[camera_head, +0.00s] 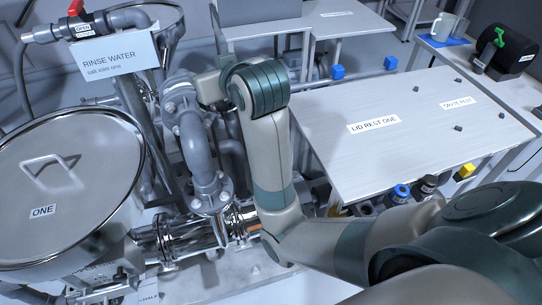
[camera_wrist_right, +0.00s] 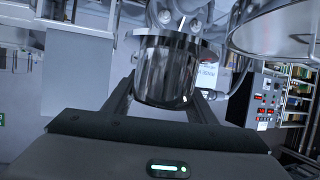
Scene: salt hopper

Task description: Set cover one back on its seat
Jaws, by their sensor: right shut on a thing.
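Cover one (camera_head: 85,185), a large round shiny lid with a bar handle (camera_head: 50,172) and a label ONE, lies over the round steel vessel at the left of the head view. Its handle is free of any gripper. I cannot tell whether its rim sits fully on the seat. My right arm reaches up the middle of the head view, and its jaws are hidden there behind the wrist. In the wrist view my right gripper (camera_wrist_right: 167,95) is closed around a shiny steel cylinder (camera_wrist_right: 165,70) with a flange at its top. My left gripper is out of view.
The table with the label LID REST ONE (camera_head: 373,125) is bare apart from small dark pegs. Grey pipes (camera_head: 200,150) stand close to my right wrist. A RINSE WATER sign (camera_head: 113,60) and red-handled valve (camera_head: 75,8) are at upper left. A mug (camera_head: 443,26) stands at far right.

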